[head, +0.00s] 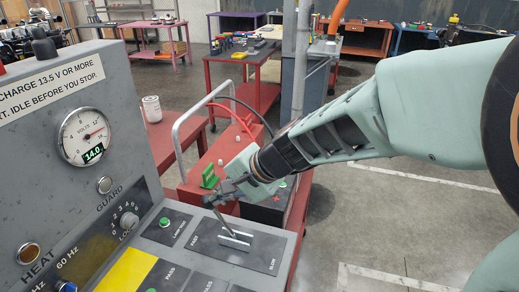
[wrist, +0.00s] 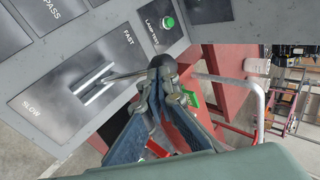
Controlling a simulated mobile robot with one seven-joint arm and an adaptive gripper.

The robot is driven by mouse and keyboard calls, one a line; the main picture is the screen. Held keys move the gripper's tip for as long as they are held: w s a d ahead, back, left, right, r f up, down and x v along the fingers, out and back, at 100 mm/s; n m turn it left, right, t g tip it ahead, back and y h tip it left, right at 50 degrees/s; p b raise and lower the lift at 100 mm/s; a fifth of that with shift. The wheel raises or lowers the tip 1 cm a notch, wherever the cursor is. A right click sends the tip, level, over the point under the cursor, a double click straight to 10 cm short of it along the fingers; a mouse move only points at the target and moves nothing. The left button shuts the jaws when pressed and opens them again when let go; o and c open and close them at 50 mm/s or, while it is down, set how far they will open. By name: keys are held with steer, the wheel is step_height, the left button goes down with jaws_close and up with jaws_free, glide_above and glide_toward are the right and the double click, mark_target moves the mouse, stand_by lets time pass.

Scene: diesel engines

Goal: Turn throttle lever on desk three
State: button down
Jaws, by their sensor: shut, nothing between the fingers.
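The throttle lever (head: 225,222) is a thin grey rod rising from a slotted plate (head: 262,249) marked FAST and SLOW on the grey desk. In the wrist view the lever (wrist: 126,75) leans from the slot toward the fingertips, its base nearer the FAST end. My gripper (head: 218,196) is shut and empty at the lever's upper end. In the wrist view the fingertips (wrist: 163,76) meet beside a dark rounded end. I cannot tell whether they touch the lever, as the fingers partly cover its top.
A grey tubular handle (head: 178,126) and red box (head: 203,168) stand just behind the desk. Open floor (head: 370,215) lies to the right.

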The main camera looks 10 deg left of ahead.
stand_by(0.4)
steer(key=shift+w+a+f+h+p, duration=0.15)
steer(key=shift+a+f+h+p, duration=0.2)
steer(key=shift+a+p, duration=0.45)
steer(key=shift+d, duration=0.1)
steer(key=shift+r, duration=0.1)
